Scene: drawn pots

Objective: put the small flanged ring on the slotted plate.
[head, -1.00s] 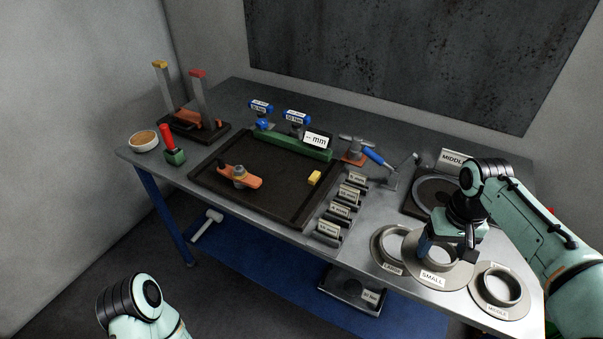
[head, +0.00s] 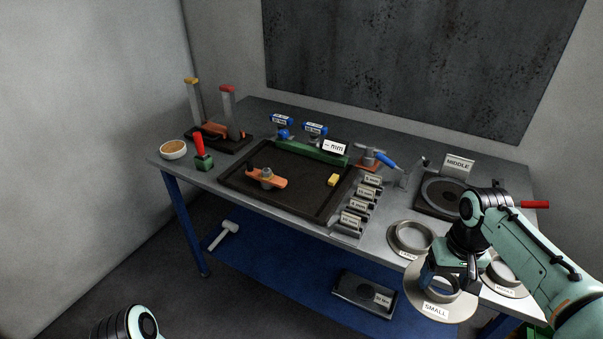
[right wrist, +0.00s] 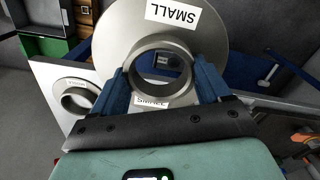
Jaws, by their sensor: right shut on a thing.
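The small flanged ring (head: 412,292) is a wide grey disc with a raised collar and a white "SMALL" label. My right gripper (head: 449,279) is shut on its collar; the right wrist view shows the blue fingers on both sides of the collar of the ring (right wrist: 118,38). The ring is at the table's front edge and overhangs it in the head view. A dark plate (head: 424,203) with a round recess stands behind, beside a "MIDDLE" sign; I cannot tell if it is the slotted plate, as my right arm partly covers it. My left gripper is out of frame.
Another flanged ring (head: 393,238) lies left of my right gripper, and a further ring (head: 520,291) lies right, partly hidden by my arm. Labelled blocks (head: 352,220) and a dark tray (head: 235,185) with an orange part fill the table's middle.

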